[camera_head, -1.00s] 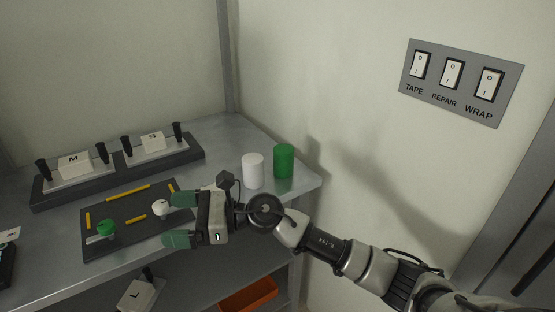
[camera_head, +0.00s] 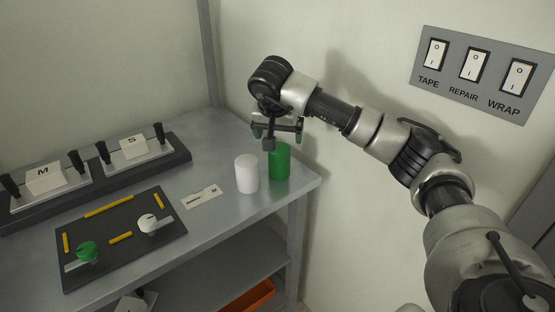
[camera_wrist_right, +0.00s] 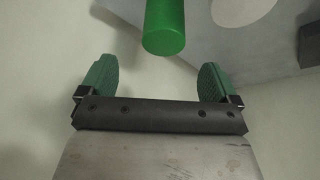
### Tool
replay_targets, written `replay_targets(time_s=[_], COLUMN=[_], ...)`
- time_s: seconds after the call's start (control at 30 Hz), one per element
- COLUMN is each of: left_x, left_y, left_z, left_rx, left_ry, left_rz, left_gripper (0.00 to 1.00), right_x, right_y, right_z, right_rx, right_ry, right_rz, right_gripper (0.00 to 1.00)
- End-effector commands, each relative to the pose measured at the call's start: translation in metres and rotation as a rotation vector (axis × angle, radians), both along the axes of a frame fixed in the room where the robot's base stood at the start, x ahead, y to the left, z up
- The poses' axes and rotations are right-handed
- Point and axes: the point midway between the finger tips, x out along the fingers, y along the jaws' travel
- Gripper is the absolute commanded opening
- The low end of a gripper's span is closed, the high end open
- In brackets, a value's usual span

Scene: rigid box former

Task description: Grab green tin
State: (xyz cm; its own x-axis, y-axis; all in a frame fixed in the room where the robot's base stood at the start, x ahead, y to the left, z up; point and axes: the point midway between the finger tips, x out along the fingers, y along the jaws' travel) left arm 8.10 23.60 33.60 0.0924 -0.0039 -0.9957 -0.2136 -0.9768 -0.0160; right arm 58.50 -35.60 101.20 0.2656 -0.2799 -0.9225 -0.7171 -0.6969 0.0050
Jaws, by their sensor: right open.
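The green tin (camera_head: 280,162) stands upright at the right corner of the grey metal table (camera_head: 222,219), just right of a white tin (camera_head: 247,173). My right gripper (camera_head: 279,135) is above the green tin in the head view, with its fingers pointing down. In the right wrist view the open green fingers (camera_wrist_right: 158,80) are wide apart. The green tin (camera_wrist_right: 164,28) shows at the top, between the line of the fingers but beyond their tips. Nothing is held. My left gripper is not in view.
The white tin stands close beside the green one. A dark panel (camera_head: 85,236) with green and white knobs lies to the left, and a paper label (camera_head: 202,197) is between. M and S holders (camera_head: 98,182) stand at the back. A wall switch plate (camera_head: 473,72) is at right.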

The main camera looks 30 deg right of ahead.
Motion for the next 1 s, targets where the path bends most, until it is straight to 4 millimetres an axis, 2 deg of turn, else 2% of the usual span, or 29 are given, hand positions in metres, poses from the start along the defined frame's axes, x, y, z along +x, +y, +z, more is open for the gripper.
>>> replay_targets(time_s=[0.1, 0.37, 0.6, 0.93, 1.0], left_x=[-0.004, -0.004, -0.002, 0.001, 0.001], left_y=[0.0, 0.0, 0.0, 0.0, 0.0], left_z=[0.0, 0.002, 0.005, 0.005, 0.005], left_rx=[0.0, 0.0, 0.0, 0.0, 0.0], left_ry=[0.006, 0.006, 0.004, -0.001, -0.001], left_rz=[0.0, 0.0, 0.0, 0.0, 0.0], left_gripper=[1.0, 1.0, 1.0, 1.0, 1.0], right_x=[0.005, 0.012, 0.023, 0.026, 0.026], right_y=[-0.005, -0.01, -0.017, -0.02, -0.02], right_z=[-0.018, -0.038, -0.071, -0.078, -0.078], right_rx=[0.003, 0.005, 0.005, 0.006, 0.006], right_ry=[0.003, 0.002, 0.002, -0.001, -0.001], right_rz=[-0.001, 0.0, 0.0, 0.001, 0.001], right_gripper=[0.92, 0.92, 0.92, 0.92, 0.83])
